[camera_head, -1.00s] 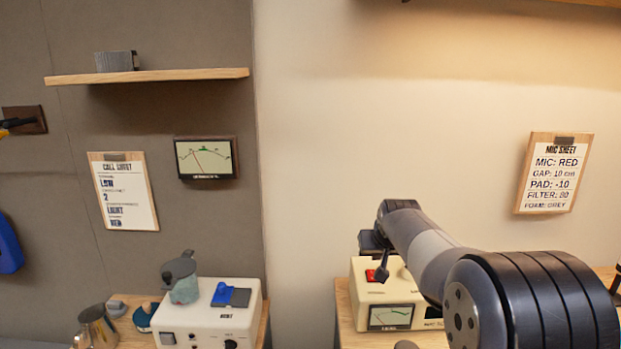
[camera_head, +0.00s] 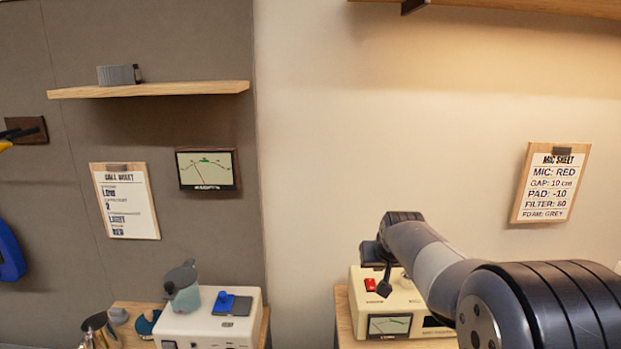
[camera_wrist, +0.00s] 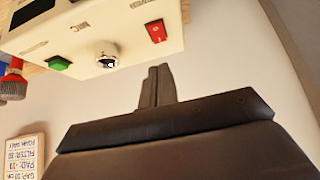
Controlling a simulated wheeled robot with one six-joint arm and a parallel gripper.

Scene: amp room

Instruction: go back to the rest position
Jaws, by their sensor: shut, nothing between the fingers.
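My gripper (camera_wrist: 156,88) shows in the wrist view with its two fingers together and nothing between them. In the head view the gripper's dark end (camera_head: 384,283) hangs in front of the cream amp box (camera_head: 400,299), close to its red switch (camera_head: 370,285); I cannot tell whether it touches. In the wrist view the box (camera_wrist: 95,30) appears upside down, with a red switch (camera_wrist: 156,31), a round knob (camera_wrist: 106,53) and a green button (camera_wrist: 59,63). The fingers stand apart from the box face there.
At left a white box (camera_head: 208,325) carries a grey-green pot (camera_head: 183,290) and a blue piece (camera_head: 224,302). A metal jug (camera_head: 98,330) stands beside it. A shelf (camera_head: 150,90), a wall meter (camera_head: 208,169) and two sheets (camera_head: 126,201) (camera_head: 550,183) are on the walls. A red microphone (camera_wrist: 13,80) shows in the wrist view.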

